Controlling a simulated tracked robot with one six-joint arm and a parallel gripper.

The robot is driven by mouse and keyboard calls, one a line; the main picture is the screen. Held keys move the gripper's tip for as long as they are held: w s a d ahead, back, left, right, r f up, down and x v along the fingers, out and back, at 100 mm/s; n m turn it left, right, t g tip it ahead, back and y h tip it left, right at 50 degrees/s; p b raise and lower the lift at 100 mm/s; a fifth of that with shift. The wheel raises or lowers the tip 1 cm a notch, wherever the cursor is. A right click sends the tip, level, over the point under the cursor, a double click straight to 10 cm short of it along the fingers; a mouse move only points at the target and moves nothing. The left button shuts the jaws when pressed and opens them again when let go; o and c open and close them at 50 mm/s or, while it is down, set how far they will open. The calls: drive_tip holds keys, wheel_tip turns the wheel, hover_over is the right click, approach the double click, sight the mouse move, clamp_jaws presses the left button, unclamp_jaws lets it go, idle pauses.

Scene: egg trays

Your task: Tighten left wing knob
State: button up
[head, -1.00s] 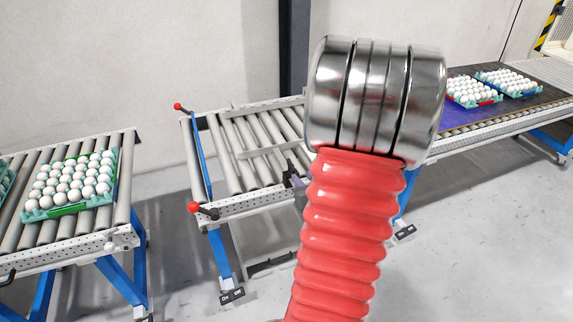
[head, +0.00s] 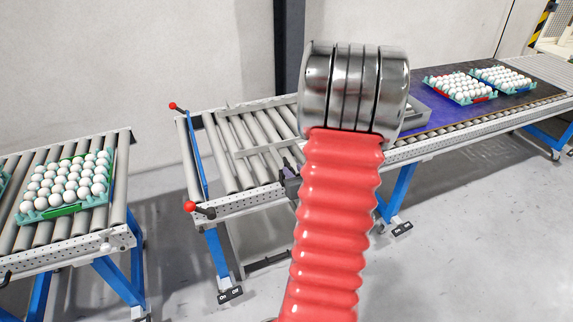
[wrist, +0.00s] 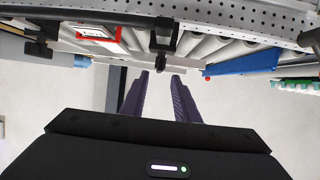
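My gripper (wrist: 159,76) is open and empty in the wrist view, its two dark fingers apart and pointing at the underside and side of a roller conveyor. A small black knob-like part (wrist: 162,62) hangs from the conveyor just beyond the fingertips, roughly in line with the gap between them. I cannot tell whether this is the left wing knob, or how far off it is. A dark bracket-like part (head: 290,184) shows on that conveyor's front side, left of my arm.
The middle roller conveyor (head: 240,203) has a blue bar (head: 197,160) with red-tipped levers (head: 190,206) at its left end. A left conveyor (head: 70,257) and a right belt (head: 520,97) carry egg trays (head: 62,211). A red-framed box (wrist: 97,35) is near my gripper. Floor is clear at front right.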

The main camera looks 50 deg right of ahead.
sight(289, 166)
drive_tip(key=x, duration=0.8)
drive_tip(key=shift+w+d, duration=0.1)
clamp_jaws()
idle(0.4)
